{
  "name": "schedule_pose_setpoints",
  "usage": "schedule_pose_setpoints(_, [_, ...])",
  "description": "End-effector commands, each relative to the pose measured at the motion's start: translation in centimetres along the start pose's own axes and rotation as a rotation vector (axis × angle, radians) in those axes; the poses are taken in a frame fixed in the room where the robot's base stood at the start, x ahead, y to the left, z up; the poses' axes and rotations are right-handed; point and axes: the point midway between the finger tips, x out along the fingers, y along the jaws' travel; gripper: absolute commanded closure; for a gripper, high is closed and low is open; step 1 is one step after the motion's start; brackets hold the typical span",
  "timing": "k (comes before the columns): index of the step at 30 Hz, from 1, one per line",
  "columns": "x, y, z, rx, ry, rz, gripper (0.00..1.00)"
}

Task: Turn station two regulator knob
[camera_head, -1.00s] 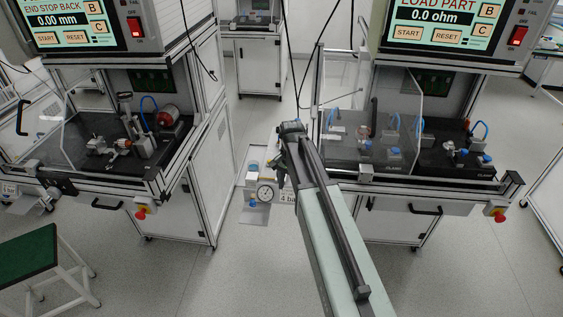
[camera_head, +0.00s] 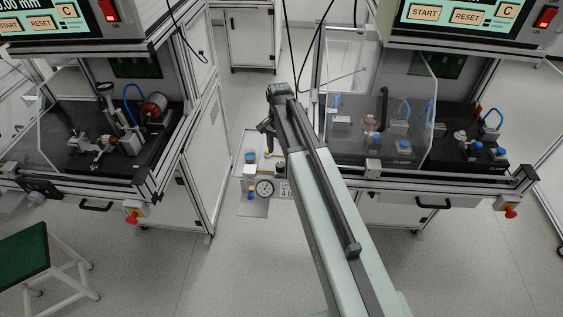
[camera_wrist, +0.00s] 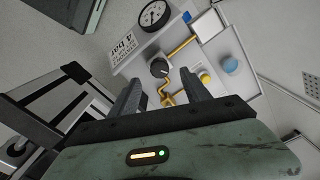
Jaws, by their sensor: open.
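The regulator knob (camera_wrist: 159,67) is a round black knob on a pale panel (camera_wrist: 185,28), with yellow pipes (camera_wrist: 184,46) beside it. In the wrist view it lies just beyond and between my fingertips, apart from both. My gripper (camera_wrist: 161,82) is open and empty. A dial gauge (camera_wrist: 155,14) and a "4 bar" label (camera_wrist: 122,45) are on the same panel. In the head view my gripper (camera_head: 266,134) is above the panel, and the gauge (camera_head: 264,188) shows below it.
The right bench (camera_head: 465,176) stands close beside my arm, with a clear guard (camera_head: 395,115). The left bench (camera_head: 75,185) and a green stool (camera_head: 25,260) stand at left. Open floor lies between.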

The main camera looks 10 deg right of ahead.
Motion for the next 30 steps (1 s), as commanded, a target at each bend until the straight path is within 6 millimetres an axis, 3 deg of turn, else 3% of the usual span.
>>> schedule_pose_setpoints(12, [7.1,0.3,-0.3,0.007,0.000,0.000,0.44])
schedule_pose_setpoints(22, [7.3,0.4,-0.4,0.008,0.000,0.000,0.44])
schedule_pose_setpoints(23, [7.3,0.4,-0.4,0.008,0.000,0.000,0.50])
schedule_pose_setpoints(28, [7.3,0.4,-0.4,0.008,0.000,0.000,0.97])
schedule_pose_setpoints(30, [7.3,0.4,-0.4,0.009,0.000,0.000,1.00])
